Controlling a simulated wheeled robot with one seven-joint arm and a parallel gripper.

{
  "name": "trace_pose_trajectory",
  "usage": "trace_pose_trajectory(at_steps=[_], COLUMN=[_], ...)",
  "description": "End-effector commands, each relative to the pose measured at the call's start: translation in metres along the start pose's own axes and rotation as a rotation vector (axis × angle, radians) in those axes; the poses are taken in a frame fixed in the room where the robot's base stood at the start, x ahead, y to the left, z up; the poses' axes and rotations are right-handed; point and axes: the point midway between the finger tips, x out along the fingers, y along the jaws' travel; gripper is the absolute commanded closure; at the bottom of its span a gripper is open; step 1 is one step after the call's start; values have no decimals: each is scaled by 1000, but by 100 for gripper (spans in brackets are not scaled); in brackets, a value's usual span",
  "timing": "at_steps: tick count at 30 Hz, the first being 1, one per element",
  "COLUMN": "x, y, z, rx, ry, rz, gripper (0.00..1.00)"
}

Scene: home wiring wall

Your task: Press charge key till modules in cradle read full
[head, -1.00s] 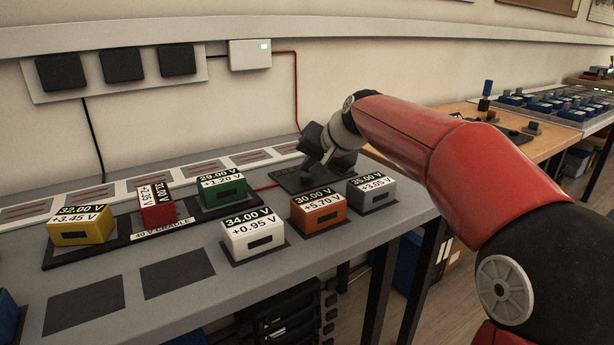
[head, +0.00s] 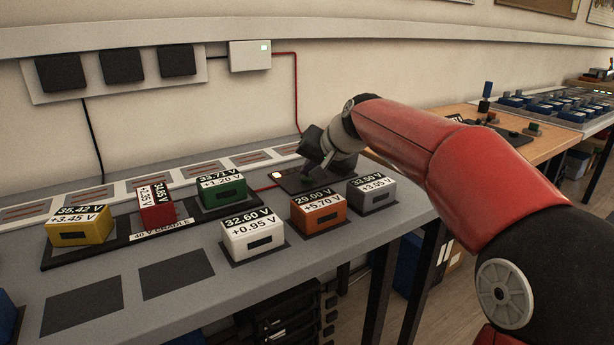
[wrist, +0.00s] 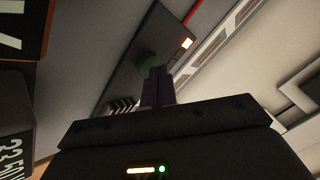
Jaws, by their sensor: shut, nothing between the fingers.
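The dark 40 V cradle (head: 115,243) holds a yellow module (head: 80,232) reading 35.42 V, a red module (head: 157,213) whose sideways label seems to read 34.05 V, and a green module (head: 221,193) reading 33.71 V. The charge key, a round green button (wrist: 146,60), is on a dark panel (head: 291,186) right of the cradle. My gripper (head: 321,163) is shut and empty over that panel; its fingertips (wrist: 158,82) overlap the green key's edge in the wrist view. Contact is hard to tell. A lamp (head: 277,176) on the panel glows; it also shows in the wrist view (wrist: 187,44).
Outside the cradle stand a white module (head: 252,235) at 32.60 V, an orange one (head: 318,212) at 29.00 V and a grey one (head: 371,194) at 33.50 V. Two dark pads (head: 84,305) at the front left are bare. A wall box (head: 249,56) shows a green light.

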Motion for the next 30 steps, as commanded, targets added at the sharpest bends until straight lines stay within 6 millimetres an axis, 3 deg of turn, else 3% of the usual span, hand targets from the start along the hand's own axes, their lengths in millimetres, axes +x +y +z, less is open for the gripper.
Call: trace_pose_trajectory(at_steps=[8, 20, 30], x=[-11, -12, -34], y=[-8, -9, -25], z=[-8, -9, -25], rx=[0, 0, 0], ry=[0, 0, 0], rz=[0, 0, 0], gripper=[100, 100, 100])
